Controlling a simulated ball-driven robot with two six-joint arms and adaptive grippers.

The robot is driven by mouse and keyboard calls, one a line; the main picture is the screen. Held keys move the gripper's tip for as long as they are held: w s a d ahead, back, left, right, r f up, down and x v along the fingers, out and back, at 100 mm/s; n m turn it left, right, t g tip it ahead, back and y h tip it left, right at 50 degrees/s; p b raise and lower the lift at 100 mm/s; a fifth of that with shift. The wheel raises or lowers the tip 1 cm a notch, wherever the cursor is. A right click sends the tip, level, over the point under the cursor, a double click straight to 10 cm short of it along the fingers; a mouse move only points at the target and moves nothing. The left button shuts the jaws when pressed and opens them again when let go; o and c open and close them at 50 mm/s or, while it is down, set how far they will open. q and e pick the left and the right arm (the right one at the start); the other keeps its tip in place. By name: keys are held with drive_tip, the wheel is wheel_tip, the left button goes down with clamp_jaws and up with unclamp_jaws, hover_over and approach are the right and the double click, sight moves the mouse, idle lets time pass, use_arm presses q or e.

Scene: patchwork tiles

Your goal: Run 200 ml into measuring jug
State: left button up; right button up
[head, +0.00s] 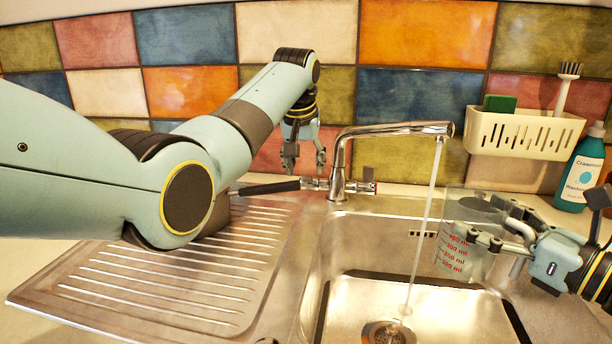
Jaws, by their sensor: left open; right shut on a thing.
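The clear measuring jug (478,268) with red ml marks is at the right, upright over the right side of the sink. My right gripper (487,238) is shut on it. No water level can be made out in the jug. The chrome tap (385,131) is running. Its water stream (424,225) passes just left of the jug in the picture and lands in the sink by the drain. My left gripper (305,162) is open, just above the tap's base and its black lever (268,187), with no clear contact visible.
The steel sink (345,300) has a ribbed drainboard (185,275) on its left. A cream caddy (525,133) with a green sponge (499,104) and a brush (565,85) hangs on the tiled wall. A teal soap bottle (580,172) stands behind my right gripper.

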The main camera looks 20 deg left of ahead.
sight(306, 176)
use_arm(q)
drive_tip(key=shift+x, duration=2)
drive_tip(key=shift+c, duration=0.4)
clamp_jaws()
